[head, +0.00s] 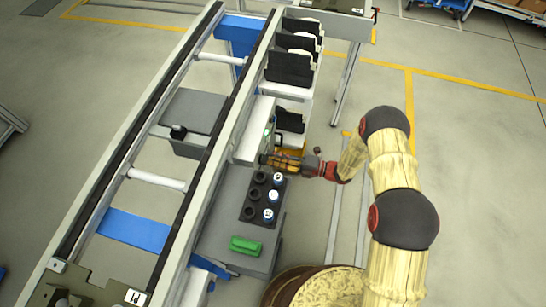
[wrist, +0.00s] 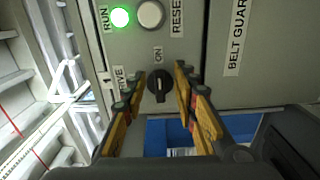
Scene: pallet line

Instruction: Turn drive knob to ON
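The black drive knob (wrist: 159,84) is on the face of a grey control box (wrist: 190,52), under the ON label (wrist: 158,55). Its grip bar stands about upright, in line with that label. My gripper (wrist: 158,80) is open, its two yellow fingers on the left and right of the knob with gaps visible. How far the tips reach along the knob is unclear. In the head view my gripper (head: 263,160) is at the front of the control box (head: 253,138), and the knob is hidden there.
Above the knob are a lit green RUN lamp (wrist: 120,17) and a white RESET button (wrist: 150,14). A belt guard panel (wrist: 262,60) is to the right. In the head view, a black holder (head: 255,205) with white-capped items and a green block (head: 245,245) are near my arm.

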